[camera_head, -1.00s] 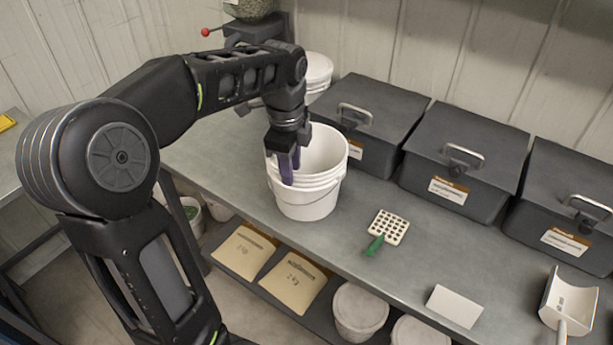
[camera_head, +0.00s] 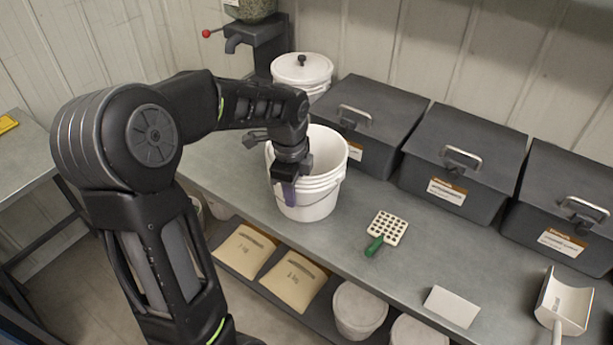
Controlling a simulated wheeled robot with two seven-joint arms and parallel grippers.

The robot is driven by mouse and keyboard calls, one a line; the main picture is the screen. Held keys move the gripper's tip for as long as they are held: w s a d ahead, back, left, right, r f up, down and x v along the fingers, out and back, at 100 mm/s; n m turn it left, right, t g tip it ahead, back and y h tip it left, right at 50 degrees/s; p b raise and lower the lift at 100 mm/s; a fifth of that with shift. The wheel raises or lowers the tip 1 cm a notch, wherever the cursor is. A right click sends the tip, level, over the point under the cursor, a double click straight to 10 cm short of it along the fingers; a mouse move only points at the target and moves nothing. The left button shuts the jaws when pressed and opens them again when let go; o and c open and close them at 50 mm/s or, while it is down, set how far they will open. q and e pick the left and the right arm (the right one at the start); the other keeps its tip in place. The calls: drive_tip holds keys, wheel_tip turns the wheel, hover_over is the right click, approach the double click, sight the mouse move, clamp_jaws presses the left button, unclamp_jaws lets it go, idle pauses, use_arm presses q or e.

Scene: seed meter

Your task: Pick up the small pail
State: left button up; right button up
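One finger shows outside the wall; the other is hidden, so I cannot tell whether the fingers grip the rim. My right gripper is not in view.
Dark lidded bins (camera_head: 462,158) line the wall. A green-handled sieve (camera_head: 387,228), a white card (camera_head: 452,306) and a scoop (camera_head: 566,300) lie to the right.

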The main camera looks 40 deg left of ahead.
use_arm(q)
drive_tip(key=shift+c, duration=0.4)
clamp_jaws()
idle(1.4)
